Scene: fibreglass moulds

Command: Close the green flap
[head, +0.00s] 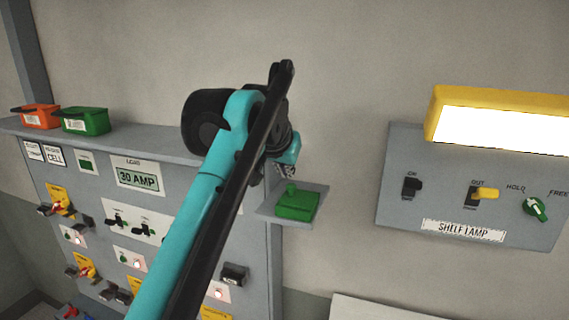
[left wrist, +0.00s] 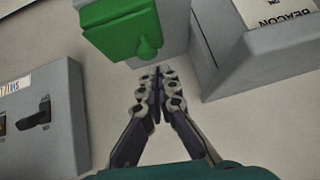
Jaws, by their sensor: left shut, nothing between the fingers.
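The green flap (head: 297,206) shows in the head view on a small grey bracket at the right end of the grey panel, with a small green knob standing at its edge. It also shows at the top of the left wrist view (left wrist: 118,28), with the knob towards the fingers. I cannot tell how far open it is. My left gripper (head: 287,171) is shut and empty, just above and behind the knob in the head view. In the left wrist view its fingertips (left wrist: 158,72) are close below the knob, apparently apart from it. My right gripper is out of view.
Orange (head: 38,117) and green (head: 86,121) bins sit on the ledge of the switch panel (head: 150,172). A shelf lamp panel (head: 400,215) with a lit yellow lamp (head: 490,118) is at the right. Bare wall lies between the flap and the lamp panel.

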